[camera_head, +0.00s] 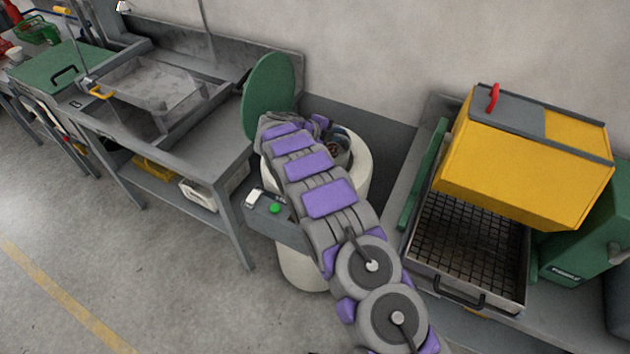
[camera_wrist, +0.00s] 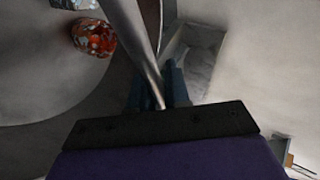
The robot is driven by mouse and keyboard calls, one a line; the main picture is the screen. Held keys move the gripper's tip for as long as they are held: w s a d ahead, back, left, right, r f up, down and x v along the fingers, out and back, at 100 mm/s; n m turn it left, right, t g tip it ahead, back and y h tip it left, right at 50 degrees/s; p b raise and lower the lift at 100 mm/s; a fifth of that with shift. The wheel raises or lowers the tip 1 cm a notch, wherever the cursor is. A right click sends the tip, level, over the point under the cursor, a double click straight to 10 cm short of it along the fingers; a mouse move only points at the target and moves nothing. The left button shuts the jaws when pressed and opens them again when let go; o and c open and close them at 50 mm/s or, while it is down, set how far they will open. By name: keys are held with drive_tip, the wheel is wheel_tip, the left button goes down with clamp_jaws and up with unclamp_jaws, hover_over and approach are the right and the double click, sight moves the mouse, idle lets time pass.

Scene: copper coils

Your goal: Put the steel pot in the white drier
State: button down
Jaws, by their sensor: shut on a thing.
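The white drier (camera_head: 359,182) is a round drum with its green lid (camera_head: 269,97) raised, in the middle of the head view. The steel pot (camera_head: 345,157) shows partly at the drier's mouth, behind my arm, with reddish bits in it. In the wrist view my gripper (camera_wrist: 157,82) is shut on a slim steel bar (camera_wrist: 140,48), which looks like the pot's handle. The wrist view also shows orange-red pieces (camera_wrist: 94,38) at upper left, beside a pale curved surface. My arm hides the fingertips in the head view, and I cannot tell whether the pot touches the drier's floor.
A steel sink bench (camera_head: 155,85) stands to the left. A yellow-hooded machine (camera_head: 525,150) with a mesh tray (camera_head: 467,240) stands close on the right. A grey control box (camera_head: 275,220) with a green button is on the drier's front. The floor at front left is clear.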

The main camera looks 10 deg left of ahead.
drive_tip(key=f+b, duration=0.1)
drive_tip(key=f, duration=0.2)
drive_tip(key=a+f+b, duration=0.1)
drive_tip(key=f, duration=0.3)
drive_tip(key=a+f, duration=0.1)
drive_tip(key=f, duration=0.2)
drive_tip(key=shift+f+b, duration=0.4)
drive_tip(key=shift+d+f, duration=0.45)
drive_tip(key=shift+d, duration=0.1)
drive_tip(key=f, duration=0.1)
drive_tip(key=f+b, duration=0.1)
drive_tip(key=f, duration=0.1)
drive_tip(key=shift+s+a, duration=0.1)
drive_tip(key=shift+a, duration=0.2)
drive_tip(key=c, duration=1.5)
unclamp_jaws()
drive_tip(key=shift+a, duration=0.15)
drive_tip(key=o, duration=0.4)
drive_tip(key=shift+c, duration=0.2)
drive_tip(key=shift+o, duration=0.2)
drive_tip(key=shift+d, duration=0.5)
drive_tip(key=p+v, duration=0.2)
drive_tip(key=v, duration=0.9)
drive_tip(key=shift+a+r+p, duration=0.25)
drive_tip(key=shift+p, duration=0.05)
drive_tip(key=shift+s+a+r, duration=0.1)
drive_tip(key=shift+s+a, duration=0.15)
